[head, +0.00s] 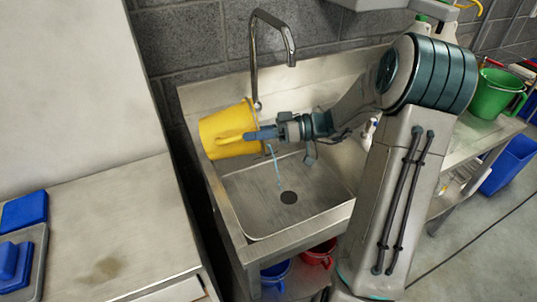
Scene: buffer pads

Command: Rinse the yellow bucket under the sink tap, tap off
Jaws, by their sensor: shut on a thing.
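The yellow bucket (222,131) is tilted well over onto its side, in the air above the left part of the steel sink (240,195). My gripper (262,133) is shut on the bucket at its right side; whether on its handle or its rim I cannot tell. The bucket's inside is not clearly visible. The tap (271,18) arches above the sink, its spout end up and to the right of the bucket. No water shows directly below the spout. A thin pale-blue streak (276,167) hangs below my gripper over the basin; it looks like water.
A steel counter (105,225) with blue pads (24,211) is at the left. A green bucket (492,93) stands on the right-hand bench. Blue (275,272) and red (320,253) buckets are under the sink. The wall is close behind the tap.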

